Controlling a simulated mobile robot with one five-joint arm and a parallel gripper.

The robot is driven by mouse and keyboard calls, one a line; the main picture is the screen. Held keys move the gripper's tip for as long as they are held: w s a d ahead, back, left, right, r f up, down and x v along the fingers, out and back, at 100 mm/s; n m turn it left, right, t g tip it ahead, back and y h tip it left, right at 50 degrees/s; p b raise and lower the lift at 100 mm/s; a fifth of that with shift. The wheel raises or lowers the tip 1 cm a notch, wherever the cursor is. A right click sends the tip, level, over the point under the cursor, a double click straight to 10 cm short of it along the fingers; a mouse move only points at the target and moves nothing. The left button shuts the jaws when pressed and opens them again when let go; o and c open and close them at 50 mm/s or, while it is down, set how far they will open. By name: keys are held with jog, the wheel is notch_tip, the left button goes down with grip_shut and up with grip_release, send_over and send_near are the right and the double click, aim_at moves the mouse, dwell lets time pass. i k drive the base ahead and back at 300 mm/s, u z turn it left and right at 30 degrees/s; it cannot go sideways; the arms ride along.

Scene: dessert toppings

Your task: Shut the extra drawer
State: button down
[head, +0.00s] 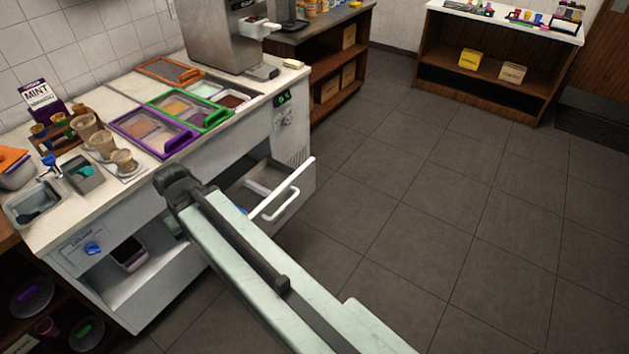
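A white drawer (300,188) stands pulled out from the right part of the white topping counter (150,208). It has a white bar handle (281,203) on its front. Some light items and a bit of blue show inside it. My arm crosses in front of the drawer's left side and hides part of it. The arm's dark joint is left of the drawer, in front of the counter. My gripper itself cannot be made out; it is hidden behind or below the arm. I cannot tell whether anything touches the drawer.
Topping trays with orange, green and purple frames (152,131) and several cups stand on the counter. A steel machine (222,35) stands at its back. A low open compartment holds a dark container (130,257). The tiled floor (430,200) right of the drawer is clear.

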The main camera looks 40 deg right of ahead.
aim_at(271, 191)
jog(key=z, duration=0.15)
jog(key=i, duration=1)
